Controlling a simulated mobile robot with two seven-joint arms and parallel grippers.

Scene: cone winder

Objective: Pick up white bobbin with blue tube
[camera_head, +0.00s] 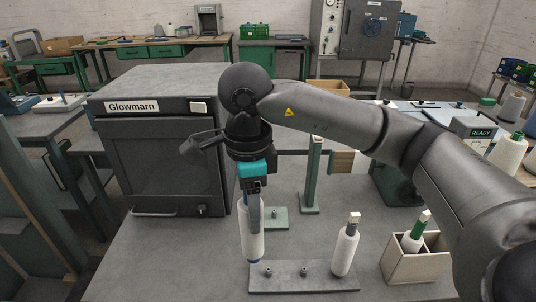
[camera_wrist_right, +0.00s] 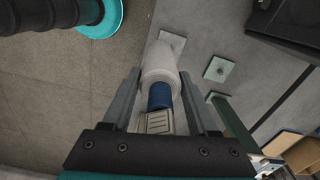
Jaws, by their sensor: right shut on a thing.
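The white bobbin with the blue tube (camera_head: 252,238) hangs upright below my right gripper (camera_head: 254,205), above or at the left end of a grey peg plate (camera_head: 310,288). I cannot tell whether its lower end touches the plate. A little blue shows at its bottom. In the right wrist view, the white yarn body (camera_wrist_right: 159,62) and blue tube (camera_wrist_right: 160,96) lie between the two fingers of my right gripper (camera_wrist_right: 160,78), which is shut on the bobbin. My left gripper is not in view.
Another white bobbin (camera_head: 345,252) stands on the plate's right side, with bare pegs between. A wooden box (camera_head: 415,266) holds a bobbin with a green tube (camera_head: 416,236). The dark Glowmarn cabinet (camera_head: 160,165) stands left. A green post (camera_head: 313,175) stands behind.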

